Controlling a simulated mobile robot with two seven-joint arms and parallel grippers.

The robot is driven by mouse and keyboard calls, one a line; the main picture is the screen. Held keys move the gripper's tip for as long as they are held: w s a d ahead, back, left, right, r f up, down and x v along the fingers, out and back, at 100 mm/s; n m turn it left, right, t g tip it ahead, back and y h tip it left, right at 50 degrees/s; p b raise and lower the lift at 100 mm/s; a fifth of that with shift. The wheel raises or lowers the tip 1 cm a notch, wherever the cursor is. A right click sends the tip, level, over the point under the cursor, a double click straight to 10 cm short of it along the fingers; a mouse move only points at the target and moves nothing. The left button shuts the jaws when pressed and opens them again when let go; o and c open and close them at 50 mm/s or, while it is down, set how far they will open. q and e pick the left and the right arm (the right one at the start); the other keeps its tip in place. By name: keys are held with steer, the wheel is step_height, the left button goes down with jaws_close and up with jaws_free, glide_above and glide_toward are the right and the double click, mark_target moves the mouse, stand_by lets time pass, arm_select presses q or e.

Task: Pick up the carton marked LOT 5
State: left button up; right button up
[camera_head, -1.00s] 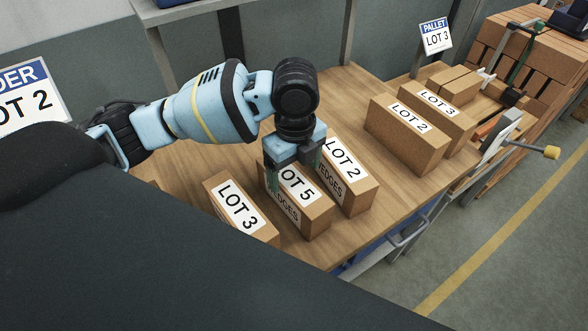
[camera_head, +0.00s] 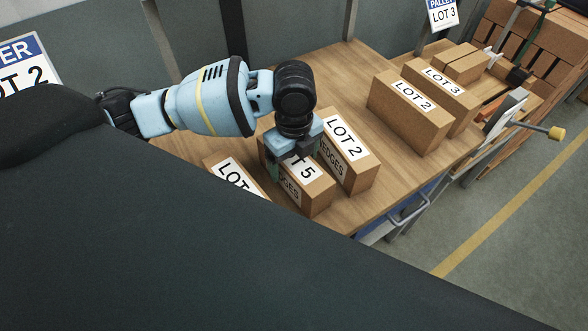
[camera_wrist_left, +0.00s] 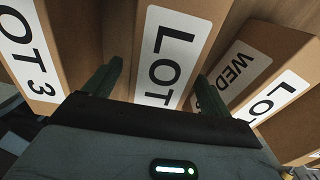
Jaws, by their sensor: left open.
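The carton marked LOT 5 (camera_head: 318,196) stands on the wooden table between two other cartons. My left gripper (camera_head: 295,160) is over its top, open, with one finger at each long side of the carton. The gripper hides part of the label. In the left wrist view the carton (camera_wrist_left: 188,22) lies between the fingertips of the left gripper (camera_wrist_left: 157,82); only LOT reads there, its number hidden by the gripper body. I cannot tell whether the fingers touch the carton. My right gripper is not in view.
A LOT 3 carton (camera_wrist_left: 75,40) stands close on the left and a LOT 2 carton (camera_head: 362,178) close on the right, with narrow gaps. More LOT 2 (camera_head: 405,118) and LOT 3 (camera_head: 462,105) cartons stand farther right. The table (camera_head: 385,185) is bare between the groups.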

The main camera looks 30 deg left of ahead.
arm_select(q)
step_height(320, 180, down, 2)
steer(key=shift+f, duration=0.15)
steer(key=shift+w, duration=0.1)
steer(key=c, duration=1.7)
steer(key=shift+r+p, duration=0.3)
steer(key=shift+r, duration=4.85)
